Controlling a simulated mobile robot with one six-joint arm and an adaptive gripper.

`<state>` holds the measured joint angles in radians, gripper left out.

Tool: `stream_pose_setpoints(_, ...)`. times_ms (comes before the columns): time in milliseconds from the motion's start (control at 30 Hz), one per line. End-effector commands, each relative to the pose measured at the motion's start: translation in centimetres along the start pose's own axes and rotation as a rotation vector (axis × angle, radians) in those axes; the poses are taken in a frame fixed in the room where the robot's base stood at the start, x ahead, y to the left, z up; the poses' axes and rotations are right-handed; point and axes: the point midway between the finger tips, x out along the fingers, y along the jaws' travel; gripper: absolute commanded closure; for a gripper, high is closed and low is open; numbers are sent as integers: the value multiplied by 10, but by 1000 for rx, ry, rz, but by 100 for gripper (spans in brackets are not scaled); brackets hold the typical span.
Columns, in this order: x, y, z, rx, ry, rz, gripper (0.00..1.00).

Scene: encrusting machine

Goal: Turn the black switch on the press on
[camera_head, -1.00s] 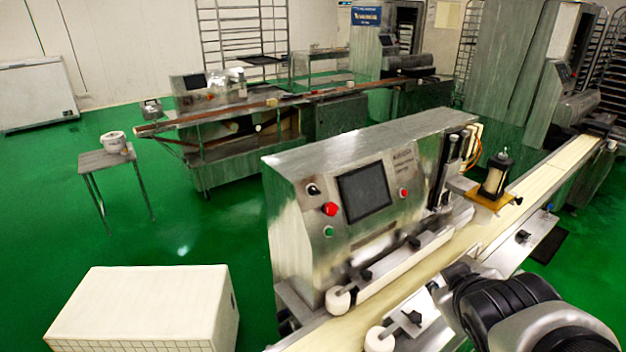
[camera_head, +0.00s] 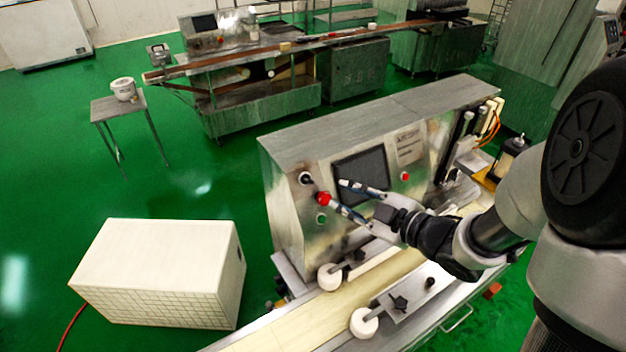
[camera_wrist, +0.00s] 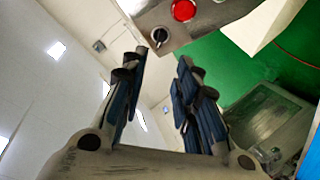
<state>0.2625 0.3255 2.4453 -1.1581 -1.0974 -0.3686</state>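The press (camera_head: 340,140) is a steel box machine with a dark screen on its front. Its black switch (camera_head: 306,178) sits at the upper left of the front panel, above a red button (camera_head: 322,198) and a green button (camera_head: 321,218). In the wrist view the black switch (camera_wrist: 160,36) shows beyond the fingertips, beside the red button (camera_wrist: 184,10). My gripper (camera_head: 335,192) is open and empty in front of the panel, right of the switch, one finger overlapping the screen and the other near the red button. Its two fingers (camera_wrist: 160,72) stand apart. Contact cannot be told.
A conveyor belt (camera_head: 385,278) with white rollers (camera_head: 365,321) runs along the press front, below my arm. A white box (camera_head: 165,262) stands on the floor at left. A small table (camera_head: 120,104) and another machine line (camera_head: 265,90) stand behind. Green floor between them is free.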

Motion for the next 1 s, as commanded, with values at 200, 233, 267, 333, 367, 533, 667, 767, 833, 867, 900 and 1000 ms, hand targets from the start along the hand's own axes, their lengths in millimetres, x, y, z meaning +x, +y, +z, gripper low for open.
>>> stream_pose_setpoints(200,51,-2,0,-2,2,-4,72)
stream_pose_setpoints(233,58,-2,0,-2,2,-4,72)
stream_pose_setpoints(267,64,-2,0,-1,2,-4,72)
stream_pose_setpoints(333,79,-2,0,-1,0,-3,72)
stream_pose_setpoints(367,84,-2,0,-2,1,-3,72)
stream_pose_setpoints(533,110,-1,0,-1,-1,-1,72)
stream_pose_setpoints(667,122,0,0,-1,-1,0,72)
stream_pose_setpoints(767,125,0,0,0,-2,1,72)
stream_pose_setpoints(833,126,0,0,0,-2,1,72)
stream_pose_setpoints(867,126,0,0,0,-2,1,72)
stream_pose_setpoints(900,126,0,0,0,-2,1,72)
stream_pose_setpoints(1000,126,0,0,0,-2,1,72)
